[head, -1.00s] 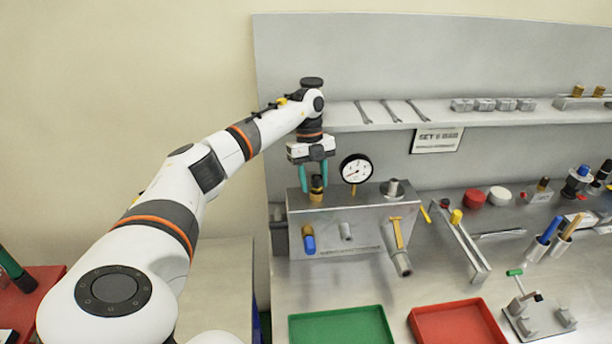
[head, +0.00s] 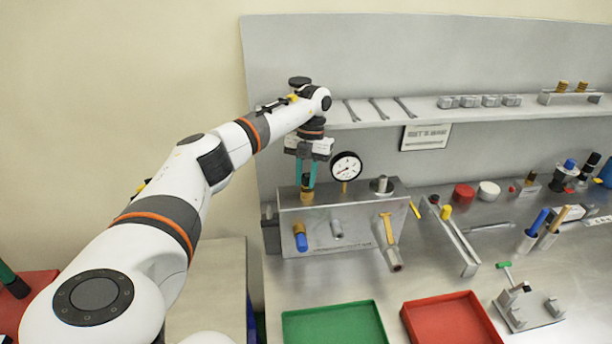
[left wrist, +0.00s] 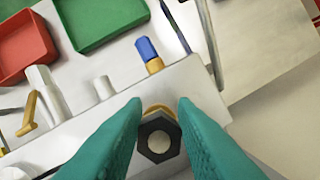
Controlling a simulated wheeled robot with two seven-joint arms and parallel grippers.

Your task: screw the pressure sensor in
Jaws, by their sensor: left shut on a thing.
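The pressure sensor, a small part with a black hexagonal top and a brass-coloured lower part, stands upright at the left end of the top of the grey manifold block (head: 350,225). In the left wrist view the sensor (left wrist: 158,138) sits between the teal fingertips, with a brass ring showing behind its hexagon. My left gripper (head: 306,184) points down and is shut on the sensor (head: 307,194). How deep its thread sits is hidden. My right gripper is not in view.
A dial gauge (head: 346,166) stands close to the right of my left gripper, with a grey fitting (head: 382,185) beyond it. A blue-capped brass fitting (head: 300,237) sticks out of the block's front. Empty green (head: 335,325) and red (head: 452,322) trays lie in front. A shelf (head: 440,112) runs behind.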

